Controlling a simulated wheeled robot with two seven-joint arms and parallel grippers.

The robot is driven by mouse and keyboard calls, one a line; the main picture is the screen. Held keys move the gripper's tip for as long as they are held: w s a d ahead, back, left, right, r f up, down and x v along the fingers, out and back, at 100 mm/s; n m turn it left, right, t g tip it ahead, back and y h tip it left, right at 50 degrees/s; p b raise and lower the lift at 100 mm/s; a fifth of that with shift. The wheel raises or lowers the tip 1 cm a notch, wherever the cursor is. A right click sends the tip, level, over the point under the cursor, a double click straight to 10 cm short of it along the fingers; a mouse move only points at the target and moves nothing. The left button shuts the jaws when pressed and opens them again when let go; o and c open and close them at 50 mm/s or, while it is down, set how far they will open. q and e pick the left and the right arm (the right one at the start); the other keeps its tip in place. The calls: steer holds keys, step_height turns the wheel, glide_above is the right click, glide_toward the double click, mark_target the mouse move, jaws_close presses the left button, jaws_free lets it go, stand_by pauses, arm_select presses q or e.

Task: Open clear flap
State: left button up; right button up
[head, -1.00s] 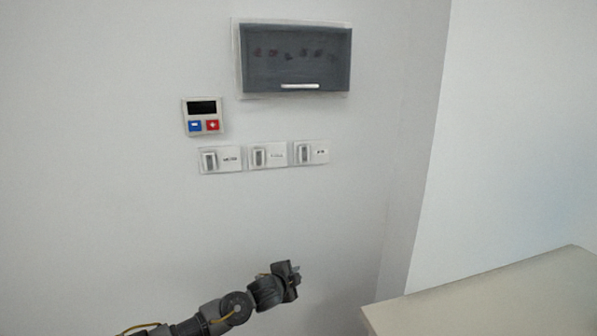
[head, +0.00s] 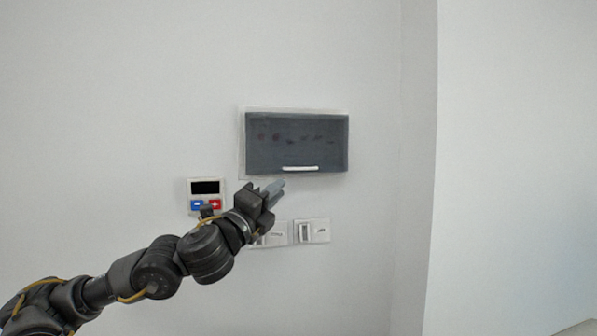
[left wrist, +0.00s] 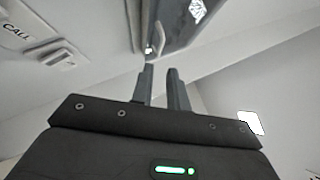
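The clear flap (head: 297,155) is a dark see-through cover on a wall box, with reddish and dark small items showing behind it. It hangs shut, with a white bar handle (head: 300,168) at its lower edge. My left gripper (head: 277,187) is just below and left of the handle, apart from it. In the left wrist view the two fingers (left wrist: 160,80) stand apart with nothing between them, and the handle (left wrist: 149,49) shows just beyond the left fingertip, under the flap (left wrist: 180,22). My right gripper is not in view.
A small panel (head: 206,187) with a dark display, a blue and a red button is on the wall left of my gripper. Labelled wall switches (head: 311,231) sit below, partly hidden by my arm. A wall corner stands to the right.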

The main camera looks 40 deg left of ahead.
mark_target(299, 172)
arm_select(q)
steer(key=p+x, duration=0.3)
steer(key=x, duration=0.6)
steer(key=shift+w+r+p, duration=0.1)
steer(key=shift+w+p, duration=0.25)
jaws_close()
